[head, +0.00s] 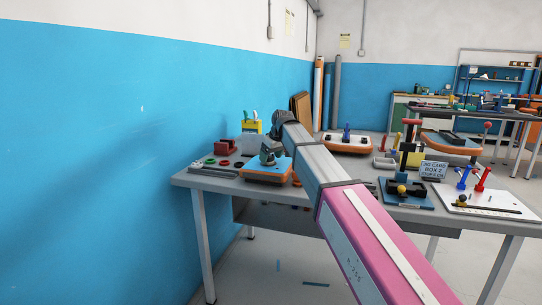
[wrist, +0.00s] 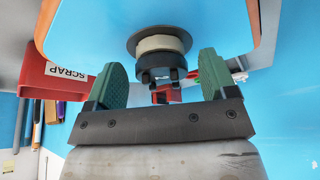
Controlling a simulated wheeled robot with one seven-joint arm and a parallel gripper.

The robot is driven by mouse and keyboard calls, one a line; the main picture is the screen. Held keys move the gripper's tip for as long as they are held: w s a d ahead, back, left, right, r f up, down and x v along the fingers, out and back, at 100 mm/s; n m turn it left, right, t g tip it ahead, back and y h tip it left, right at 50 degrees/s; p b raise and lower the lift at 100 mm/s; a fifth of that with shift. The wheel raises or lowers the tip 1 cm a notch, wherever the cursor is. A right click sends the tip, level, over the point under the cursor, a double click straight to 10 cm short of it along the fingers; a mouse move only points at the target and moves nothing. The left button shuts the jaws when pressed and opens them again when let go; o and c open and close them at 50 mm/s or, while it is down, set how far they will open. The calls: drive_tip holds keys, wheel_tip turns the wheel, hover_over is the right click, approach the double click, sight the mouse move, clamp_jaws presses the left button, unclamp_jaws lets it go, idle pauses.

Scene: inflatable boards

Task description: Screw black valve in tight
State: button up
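The black valve (wrist: 160,66) shows in the wrist view, with a cream collar (wrist: 160,43) between it and a dark round ring on the blue inflatable board (wrist: 90,25). The valve stands out from the board surface. My gripper (wrist: 162,76) is open, with one green finger on each side of the valve and a visible gap on both sides. In the head view my gripper (head: 270,154) is low over the blue and orange board (head: 266,173) on the left part of the table. The valve is not discernible there.
The board lies on a grey table (head: 215,184). A red bin marked SCRAP (wrist: 62,75) is close by, also seen in the head view (head: 224,147). Red and green rings lie left of the board. Another board (head: 347,145) stands behind, and fixtures fill the right side.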

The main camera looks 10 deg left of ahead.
idle(0.3)
drive_tip(key=v, duration=1)
drive_tip(key=shift+d+r, duration=0.15)
drive_tip(key=shift+r, duration=0.2)
drive_tip(key=shift+s, duration=0.1)
